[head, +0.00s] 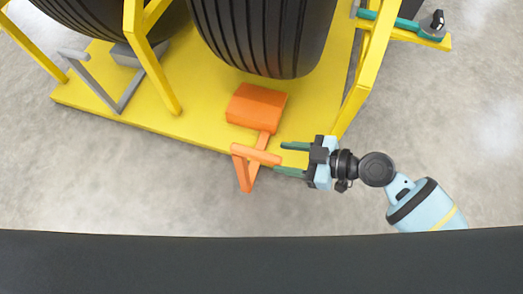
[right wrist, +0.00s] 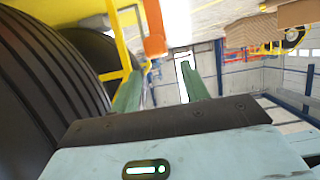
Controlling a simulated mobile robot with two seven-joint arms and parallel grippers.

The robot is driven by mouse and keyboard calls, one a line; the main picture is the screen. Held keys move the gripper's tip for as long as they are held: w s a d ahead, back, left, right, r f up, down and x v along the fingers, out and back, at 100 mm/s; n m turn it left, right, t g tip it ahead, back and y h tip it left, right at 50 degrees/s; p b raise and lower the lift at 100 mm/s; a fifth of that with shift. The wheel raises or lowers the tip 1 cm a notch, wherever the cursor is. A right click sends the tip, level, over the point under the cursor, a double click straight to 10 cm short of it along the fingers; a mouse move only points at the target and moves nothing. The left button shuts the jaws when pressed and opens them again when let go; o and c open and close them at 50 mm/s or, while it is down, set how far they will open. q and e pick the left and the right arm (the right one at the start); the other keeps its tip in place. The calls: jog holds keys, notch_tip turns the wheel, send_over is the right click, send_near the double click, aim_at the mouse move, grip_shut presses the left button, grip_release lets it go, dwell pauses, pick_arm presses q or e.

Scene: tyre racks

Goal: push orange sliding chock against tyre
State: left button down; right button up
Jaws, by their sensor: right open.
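The orange sliding chock (head: 257,104) sits on the yellow rack base in front of the middle tyre (head: 262,35), with a small gap showing between them. Its orange handle (head: 254,157) reaches out past the base's front edge. My right gripper (head: 279,158) is open, its two green fingers pointing left, with the fingertips close to the right end of the handle's crossbar. I cannot tell if they touch. In the right wrist view, the orange chock part (right wrist: 153,28) shows beyond the open fingers (right wrist: 160,92), and the tyre (right wrist: 45,85) fills the left. My left gripper is not in view.
A yellow post (head: 366,65) rises just beyond my right gripper. Another yellow post (head: 151,65) and a grey chock with a handle (head: 118,80) are at the left. A green lever (head: 405,22) is at the top right. Open grey floor lies in front of the base.

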aim_at(262, 154)
jog(key=shift+x, duration=3.6)
jog(key=shift+c, duration=0.4)
grip_shut()
